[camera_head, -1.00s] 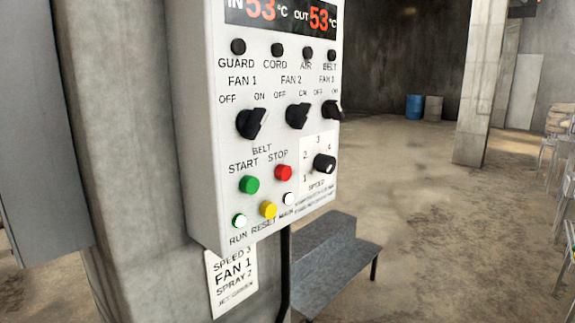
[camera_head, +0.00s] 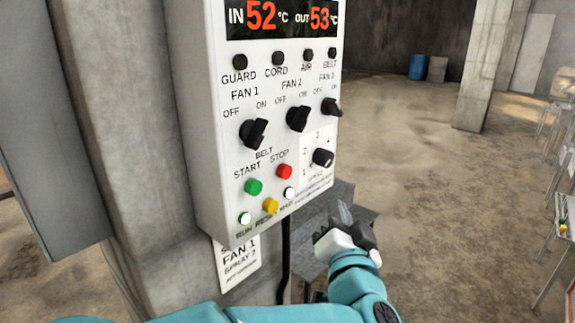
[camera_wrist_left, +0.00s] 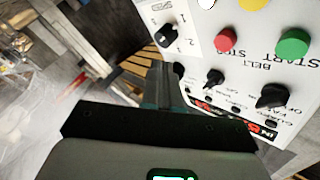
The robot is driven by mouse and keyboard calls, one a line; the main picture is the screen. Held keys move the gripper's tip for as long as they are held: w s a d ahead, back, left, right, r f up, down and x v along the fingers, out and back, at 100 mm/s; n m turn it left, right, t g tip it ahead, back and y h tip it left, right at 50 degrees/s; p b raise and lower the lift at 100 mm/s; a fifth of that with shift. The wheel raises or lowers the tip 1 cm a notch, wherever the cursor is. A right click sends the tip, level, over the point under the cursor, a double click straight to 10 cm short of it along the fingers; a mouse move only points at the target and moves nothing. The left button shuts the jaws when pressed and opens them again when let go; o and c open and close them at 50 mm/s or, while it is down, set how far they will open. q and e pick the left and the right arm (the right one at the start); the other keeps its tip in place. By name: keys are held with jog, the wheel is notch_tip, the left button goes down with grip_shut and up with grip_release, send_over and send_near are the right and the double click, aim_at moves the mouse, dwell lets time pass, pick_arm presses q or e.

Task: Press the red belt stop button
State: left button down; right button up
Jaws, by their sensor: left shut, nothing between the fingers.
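The red stop button (camera_head: 284,171) is on the white control panel (camera_head: 215,150), right of the green start button (camera_head: 253,186). In the left wrist view the red button (camera_wrist_left: 226,39) shows upside down at the top, with the green one (camera_wrist_left: 292,43) to its right. My left gripper (camera_head: 341,212) is shut and empty. It is below and right of the red button in the head view, apart from it. In the left wrist view its fingers (camera_wrist_left: 161,84) are left of and below the button. My right gripper is in neither view.
A yellow reset button (camera_head: 270,205), a lit run lamp (camera_head: 244,218) and a white lamp (camera_head: 289,193) are below. The speed knob (camera_head: 323,157) is right of the red button. Fan knobs (camera_head: 253,133) are above. A concrete pillar stands behind the panel.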

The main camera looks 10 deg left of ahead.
aim_at(284, 172)
pick_arm(q)
jog(key=shift+y, duration=0.5)
jog(key=r, duration=0.1)
jog(key=s+r, duration=0.1)
jog(key=r, duration=0.2)
jog(key=shift+s+d, duration=0.2)
jog(key=shift+s, duration=0.05)
jog(key=w+a+b, duration=0.1)
jog(key=w+a, duration=0.4)
jog(key=a, duration=0.2)
jog(key=shift+w+a, duration=0.15)
dwell(1.5)
